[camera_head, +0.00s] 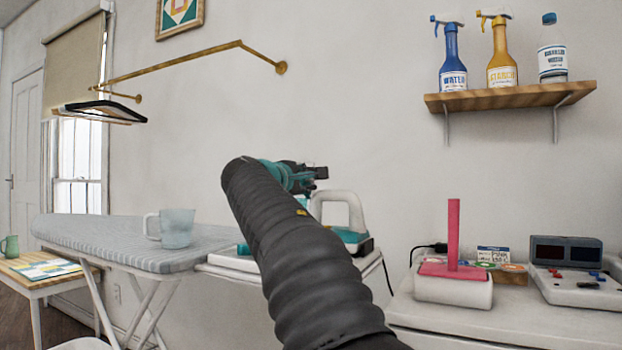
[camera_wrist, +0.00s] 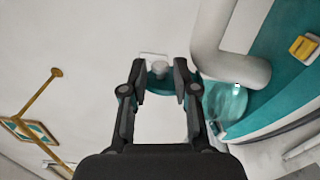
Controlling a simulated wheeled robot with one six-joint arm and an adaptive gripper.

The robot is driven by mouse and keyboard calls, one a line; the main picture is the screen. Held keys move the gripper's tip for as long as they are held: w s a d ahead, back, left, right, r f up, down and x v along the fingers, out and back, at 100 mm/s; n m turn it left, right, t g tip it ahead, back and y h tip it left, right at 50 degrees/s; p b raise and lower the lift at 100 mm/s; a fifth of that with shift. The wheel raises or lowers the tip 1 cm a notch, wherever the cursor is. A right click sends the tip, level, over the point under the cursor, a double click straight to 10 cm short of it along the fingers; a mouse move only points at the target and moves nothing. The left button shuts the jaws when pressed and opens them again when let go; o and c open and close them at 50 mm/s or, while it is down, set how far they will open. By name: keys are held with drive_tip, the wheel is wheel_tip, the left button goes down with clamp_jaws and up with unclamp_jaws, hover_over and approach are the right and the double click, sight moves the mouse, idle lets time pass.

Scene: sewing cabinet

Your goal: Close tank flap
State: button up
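The iron (camera_head: 343,212), white and teal, stands on the white end rest of the ironing board. In the wrist view its white handle (camera_wrist: 228,60) and teal body (camera_wrist: 285,60) fill the right side. A see-through teal tank part (camera_wrist: 226,102) shows below the handle. My gripper (camera_head: 308,172) is beside the top of the iron's handle; in the wrist view its two fingers (camera_wrist: 160,88) are apart. A small teal piece shows behind and between the fingertips, partly hidden; I cannot tell whether it is the tank flap or whether a finger touches it.
The ironing board (camera_head: 110,240) holds a pale mug (camera_head: 177,228). A white cabinet (camera_head: 470,325) at right holds a lint roller with a pink handle (camera_head: 453,235) and a grey device (camera_head: 580,287). A wall shelf (camera_head: 510,97) with bottles is above. The wall is close behind the iron.

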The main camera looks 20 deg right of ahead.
drive_tip(key=shift+w+d, duration=0.35)
drive_tip(key=shift+d, duration=0.2)
clamp_jaws()
